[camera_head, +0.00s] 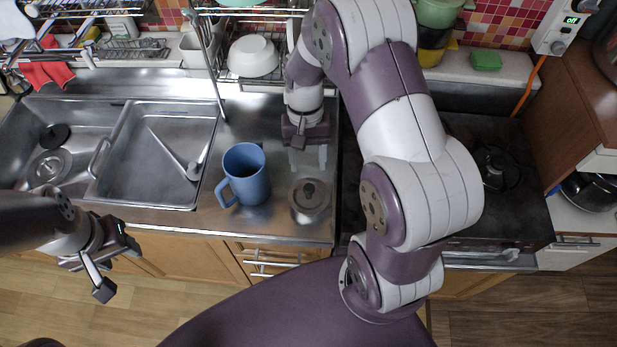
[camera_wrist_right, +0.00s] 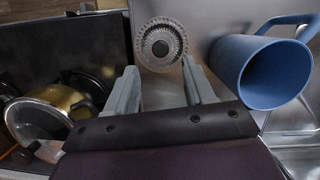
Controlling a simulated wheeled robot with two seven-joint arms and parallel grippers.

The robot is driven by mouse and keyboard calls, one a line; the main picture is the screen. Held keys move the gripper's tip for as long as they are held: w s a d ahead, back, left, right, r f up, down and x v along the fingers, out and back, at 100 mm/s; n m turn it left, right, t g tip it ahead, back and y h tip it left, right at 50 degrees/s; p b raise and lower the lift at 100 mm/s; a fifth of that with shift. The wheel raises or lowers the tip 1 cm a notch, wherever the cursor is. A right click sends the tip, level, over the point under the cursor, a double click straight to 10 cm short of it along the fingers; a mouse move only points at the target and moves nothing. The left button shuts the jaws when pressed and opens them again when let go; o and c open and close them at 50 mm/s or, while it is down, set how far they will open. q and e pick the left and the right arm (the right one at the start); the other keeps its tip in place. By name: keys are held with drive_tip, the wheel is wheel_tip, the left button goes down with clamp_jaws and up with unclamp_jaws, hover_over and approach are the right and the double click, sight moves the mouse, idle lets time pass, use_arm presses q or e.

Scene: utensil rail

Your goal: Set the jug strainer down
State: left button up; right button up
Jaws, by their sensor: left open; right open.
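The jug strainer, a round metal piece with a ridged rim and a dark central knob (camera_head: 309,198), rests on the steel counter. It also shows beyond my fingers in the right wrist view (camera_wrist_right: 160,46). A blue jug (camera_head: 246,172) stands upright to its left; its open mouth shows in the right wrist view (camera_wrist_right: 275,76). My right gripper (camera_head: 308,157) points down behind the strainer, open and empty, its two grey fingers apart (camera_wrist_right: 163,92) and clear of both things. My left gripper (camera_head: 118,270) is open and empty in front of the counter at the left.
A sink with a steel tray (camera_head: 160,150) lies left of the jug. The dark hob (camera_head: 520,205) is to the right, partly behind my right arm. A white bowl (camera_head: 252,56) sits on a rack behind. Little counter is free around the jug and strainer.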

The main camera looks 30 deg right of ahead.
drive_tip(key=s+a+r+n+t+h, duration=0.1)
drive_tip(key=s+a+r+n+t, duration=0.2)
drive_tip(key=s+r+n+t, duration=0.1)
wheel_tip(320, 180, up, 4)
drive_tip(key=shift+s+f+n+p, duration=0.2)
drive_tip(key=shift+s+n+p, duration=0.3)
drive_tip(key=shift+s, duration=0.6)
